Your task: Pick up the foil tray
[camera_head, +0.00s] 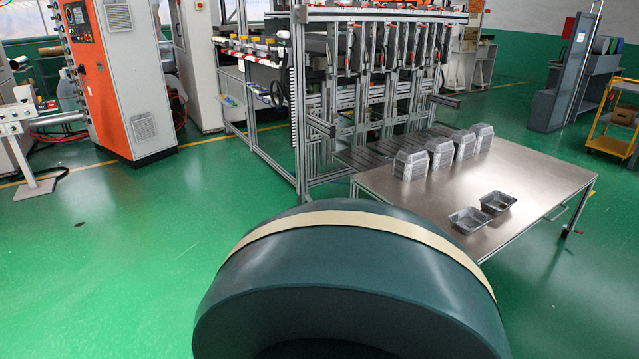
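The nearer foil tray (468,221) is close to the table's front edge. The other foil tray (497,203) is a little farther back and to the right. Several stacks of upside-down foil trays (410,164) stand in a row toward the table's back edge. Neither of my grippers is in view, and nothing is seen touching the trays.
A metal frame machine (340,110) stands behind the table, with a slatted surface between them. An orange and white cabinet (110,75) stands at the left. A yellow cart (612,120) is at the far right. The green floor (110,260) at the left is clear.

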